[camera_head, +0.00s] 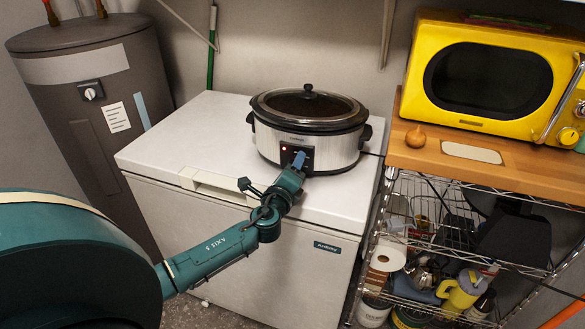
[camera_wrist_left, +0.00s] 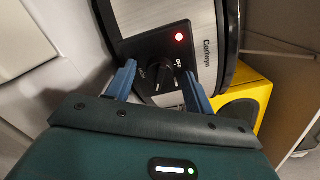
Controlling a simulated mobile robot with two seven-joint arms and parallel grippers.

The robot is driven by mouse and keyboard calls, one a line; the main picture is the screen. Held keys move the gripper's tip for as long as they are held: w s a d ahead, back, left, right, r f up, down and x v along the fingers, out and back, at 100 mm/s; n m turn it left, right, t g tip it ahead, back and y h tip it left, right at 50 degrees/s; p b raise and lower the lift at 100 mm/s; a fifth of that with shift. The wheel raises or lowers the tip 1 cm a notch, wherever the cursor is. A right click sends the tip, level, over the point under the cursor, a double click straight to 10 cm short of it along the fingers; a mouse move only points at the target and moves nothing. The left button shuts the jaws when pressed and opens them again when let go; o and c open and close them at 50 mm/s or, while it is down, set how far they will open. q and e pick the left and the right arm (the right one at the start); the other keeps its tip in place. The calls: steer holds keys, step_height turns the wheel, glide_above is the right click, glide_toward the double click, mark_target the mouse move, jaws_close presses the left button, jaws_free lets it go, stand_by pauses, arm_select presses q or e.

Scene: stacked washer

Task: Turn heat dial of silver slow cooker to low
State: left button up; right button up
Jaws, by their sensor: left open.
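The silver slow cooker (camera_head: 334,145) stands upright on a white chest freezer, its dark lid on. Its black control panel carries a lit red light and the heat dial (camera_wrist_left: 165,75), a dark knob with a pale pointer mark; the exact setting is too small to read. My left gripper (camera_head: 299,160) is at the front of the panel in the head view. In the left wrist view its two blue fingers (camera_wrist_left: 158,82) are open on either side of the dial; I cannot tell if they touch it. The gripper hides part of the panel in the head view. My right gripper is not in view.
The white freezer top (camera_head: 180,140) is clear left of the cooker. A yellow microwave (camera_head: 485,78) and a brown onion-shaped item (camera_head: 415,137) sit on the wooden shelf at right. A grey water heater (camera_head: 95,120) stands at left.

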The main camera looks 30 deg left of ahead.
arm_select(q)
steer(key=b+v, duration=0.1)
steer(key=v, duration=1.2)
steer(key=shift+s, duration=0.1)
steer(key=s+d+f+n+g+h+p, duration=0.2)
steer(key=s+d+f+n+g+h, duration=0.4)
steer(key=s+d+f+n, duration=0.8)
steer(key=s+d+n+h, duration=0.1)
steer(key=d+n+h, duration=0.1)
steer(key=d+n, duration=0.1)
steer(key=shift+d+f+n, duration=0.3)
steer(key=shift+d+f, duration=0.05)
steer(key=shift+d, duration=0.05)
